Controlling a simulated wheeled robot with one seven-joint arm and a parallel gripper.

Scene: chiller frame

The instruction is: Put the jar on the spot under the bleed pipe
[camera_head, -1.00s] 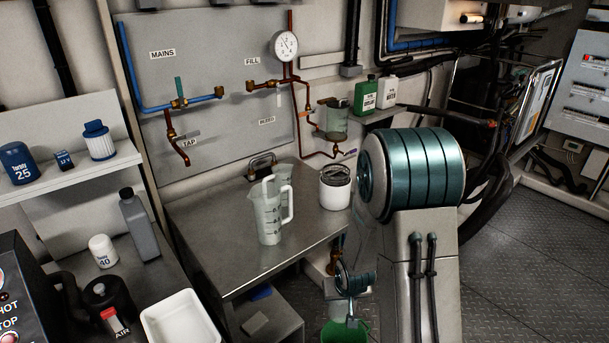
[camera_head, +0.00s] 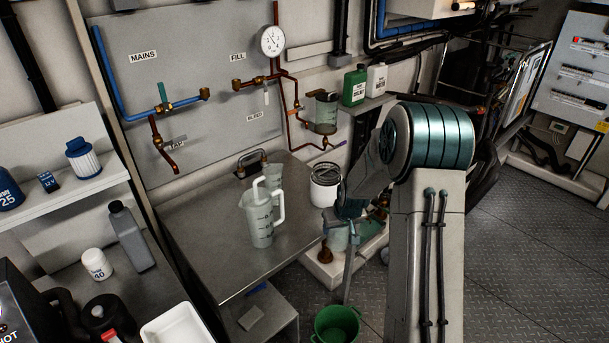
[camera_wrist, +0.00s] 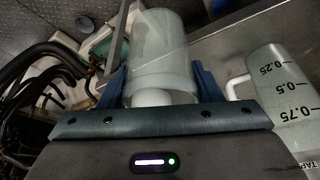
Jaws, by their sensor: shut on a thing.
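My gripper (camera_head: 350,210) is in front of the bench's right edge, partly hidden by my own arm. It is shut on a pale translucent jar (camera_head: 337,238), held above a green bucket (camera_head: 350,318). In the wrist view, the jar (camera_wrist: 160,45) sits between the two blue fingers of my gripper (camera_wrist: 160,78). The BLEED label (camera_head: 254,118) is on the wall panel, with copper pipework (camera_head: 299,128) to its right, left of a clear bowl (camera_head: 326,111). I cannot make out a marked spot under the pipe.
Behind the jug is a bench tap (camera_head: 252,160). Green and white bottles (camera_head: 354,86) stand on a wall shelf. The front of the bench is bare.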

